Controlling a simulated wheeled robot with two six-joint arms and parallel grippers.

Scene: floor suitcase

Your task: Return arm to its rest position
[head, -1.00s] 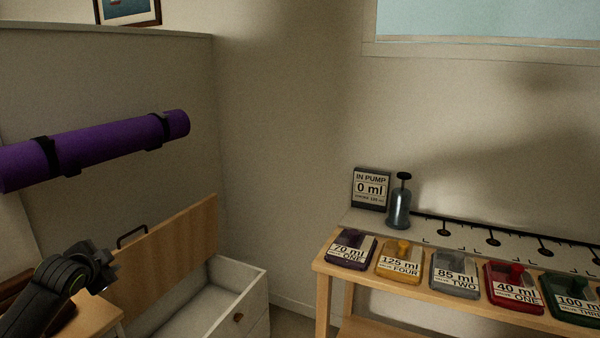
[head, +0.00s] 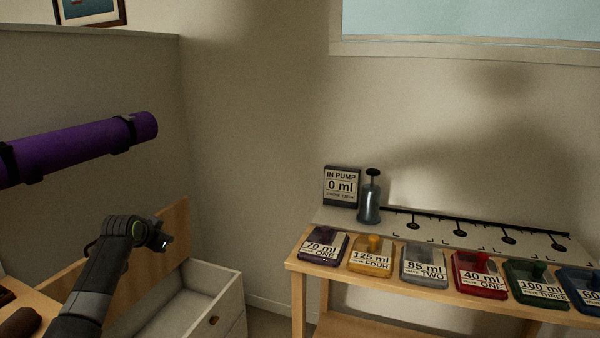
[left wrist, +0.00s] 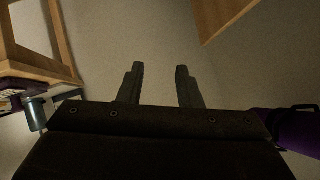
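My left arm (head: 100,275) rises at the lower left of the head view, in front of the open wooden lid of the white chest. My right arm and gripper are in neither view.
The white chest (head: 228,290) stands open, its wooden lid (head: 176,225) raised. A purple rolled mat (head: 75,147) is at left. A wooden bench (head: 300,266) at right holds a pump (head: 369,200), a "0 ml" sign (head: 342,187) and several coloured labelled blocks.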

